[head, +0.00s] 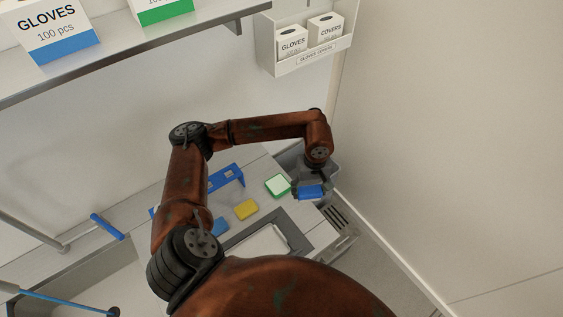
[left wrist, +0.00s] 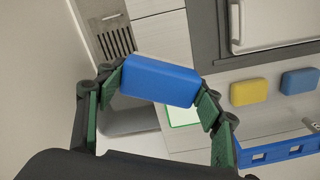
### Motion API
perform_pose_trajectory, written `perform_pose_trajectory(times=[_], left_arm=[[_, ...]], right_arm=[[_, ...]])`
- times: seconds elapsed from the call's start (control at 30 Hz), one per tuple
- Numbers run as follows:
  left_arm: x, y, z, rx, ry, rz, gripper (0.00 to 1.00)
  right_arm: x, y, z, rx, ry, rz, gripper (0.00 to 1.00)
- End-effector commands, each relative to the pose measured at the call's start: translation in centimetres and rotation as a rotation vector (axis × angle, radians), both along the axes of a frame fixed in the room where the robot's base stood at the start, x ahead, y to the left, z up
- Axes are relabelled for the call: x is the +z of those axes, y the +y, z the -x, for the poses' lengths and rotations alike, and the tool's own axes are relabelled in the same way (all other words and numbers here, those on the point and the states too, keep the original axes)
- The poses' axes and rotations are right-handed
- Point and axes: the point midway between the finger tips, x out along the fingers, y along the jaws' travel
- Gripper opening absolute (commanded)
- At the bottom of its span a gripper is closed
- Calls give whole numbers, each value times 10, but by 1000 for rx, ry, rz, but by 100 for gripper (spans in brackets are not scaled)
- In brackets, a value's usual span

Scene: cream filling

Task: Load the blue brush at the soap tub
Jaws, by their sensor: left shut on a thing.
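My left gripper (head: 313,186) is shut on a blue block-shaped brush (head: 311,193) at the counter's right end. In the left wrist view the brush (left wrist: 160,80) sits crosswise between the two green-padded fingers. No bristles show. A small green-rimmed square with a white inside (head: 278,186), possibly the soap tub, lies on the counter just left of the brush. Its edge shows behind the brush in the left wrist view (left wrist: 185,117). A grey bin (head: 328,167) is behind and below the gripper. I cannot tell whether the brush touches anything. My right gripper is out of view.
A yellow block (head: 246,209) and another blue block (head: 220,226) lie on the counter by a blue rack (head: 228,176). A grey-framed basin area (head: 296,237) is in front. The wall is close on the right; a shelf (head: 120,52) hangs above.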

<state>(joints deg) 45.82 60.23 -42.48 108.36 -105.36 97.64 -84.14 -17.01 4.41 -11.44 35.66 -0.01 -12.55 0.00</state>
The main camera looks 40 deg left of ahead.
Motion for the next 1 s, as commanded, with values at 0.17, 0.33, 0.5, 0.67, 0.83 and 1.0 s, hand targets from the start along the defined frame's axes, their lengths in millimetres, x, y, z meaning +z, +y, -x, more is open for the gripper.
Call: perform_pose_trajectory(times=[0.17, 0.33, 0.5, 0.67, 0.83, 1.0], left_arm=[[5, 33, -15, 562, 3, -1, 42], [-2, 73, -22, 1111, 3, -4, 42], [-10, 114, -22, 1601, 1, -5, 42], [-17, 141, -19, 1911, 1, -2, 42], [-22, 153, -17, 2049, -1, -1, 42], [-29, 154, -17, 2064, -1, 1, 42]], right_arm=[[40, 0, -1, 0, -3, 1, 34], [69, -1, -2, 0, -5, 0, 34], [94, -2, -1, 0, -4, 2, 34], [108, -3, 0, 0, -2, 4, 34], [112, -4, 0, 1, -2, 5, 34], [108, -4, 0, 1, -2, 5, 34]])
